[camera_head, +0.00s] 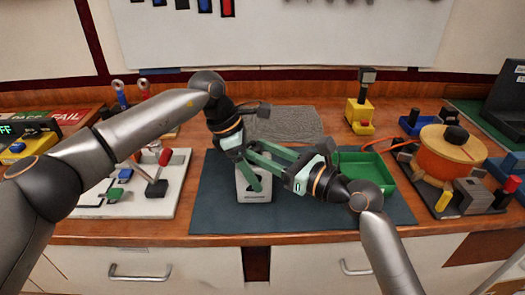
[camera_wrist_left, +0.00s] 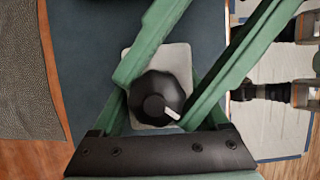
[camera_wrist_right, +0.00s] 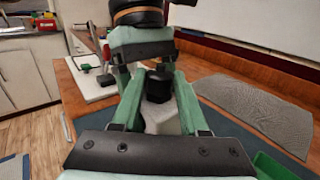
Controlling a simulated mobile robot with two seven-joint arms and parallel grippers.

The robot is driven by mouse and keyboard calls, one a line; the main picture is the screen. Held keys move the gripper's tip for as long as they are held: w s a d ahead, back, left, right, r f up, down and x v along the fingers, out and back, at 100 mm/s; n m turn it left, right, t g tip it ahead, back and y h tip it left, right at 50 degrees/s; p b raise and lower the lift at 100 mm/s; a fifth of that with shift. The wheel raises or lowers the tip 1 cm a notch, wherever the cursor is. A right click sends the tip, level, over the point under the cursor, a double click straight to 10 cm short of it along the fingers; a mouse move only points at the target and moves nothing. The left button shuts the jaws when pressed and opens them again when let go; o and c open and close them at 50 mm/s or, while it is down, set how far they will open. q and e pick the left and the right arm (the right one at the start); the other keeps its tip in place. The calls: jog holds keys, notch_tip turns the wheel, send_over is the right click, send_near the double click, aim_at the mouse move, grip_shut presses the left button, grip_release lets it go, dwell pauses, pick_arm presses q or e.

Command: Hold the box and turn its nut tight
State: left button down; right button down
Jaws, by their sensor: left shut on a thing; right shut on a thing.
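The pale box (camera_head: 254,192) stands upright on the dark blue mat (camera_head: 310,213). Its nut is a round black knob with a white mark on top, clear in the left wrist view (camera_wrist_left: 157,97). My left gripper (camera_head: 249,172) reaches down from above, its green fingers shut on the box's sides. My right gripper (camera_head: 252,152) comes in from the right at the nut's height, its fingers shut around the nut, which also shows between them in the right wrist view (camera_wrist_right: 158,85). The fingers of both grippers cross close together and partly hide the box in the head view.
A green tray (camera_head: 397,185) lies just right, partly behind my right arm. A white board with switches (camera_head: 165,200) is at left. A grey textured mat (camera_head: 290,124) lies behind. An orange round device (camera_head: 450,155) and a yellow block (camera_head: 360,113) stand at right.

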jog(key=c, duration=0.6)
grip_release()
jog(key=shift+f, duration=0.1)
jog(key=shift+o, duration=0.9)
jog(key=shift+s, duration=0.1)
jog(key=shift+a, duration=0.2)
jog(key=shift+n+g+y, duration=0.4)
jog(key=shift+g, duration=0.1)
